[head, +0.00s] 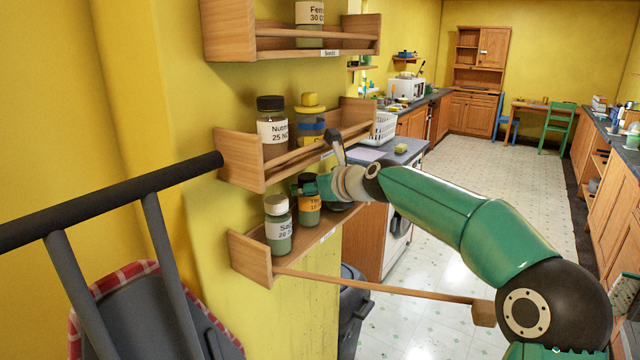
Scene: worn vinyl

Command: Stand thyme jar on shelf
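A jar with an orange label or contents and a dark lid (310,205) is on the lowest wall shelf (252,262), upright. Its label seems to begin with "Th", but part of it is covered. My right gripper (309,187) is at this jar's upper part, with green finger parts showing on both sides of it. I cannot tell whether the fingers press on the jar or stand apart from it. My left gripper is not in view.
A white-lidded jar (278,225) stands close left of the orange jar. The middle shelf (238,160) just above holds a nutmeg jar (272,130) and a yellow-lidded jar (311,120). A wooden rail (390,289) juts right from the lowest shelf. A dark bar (110,200) crosses the left foreground.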

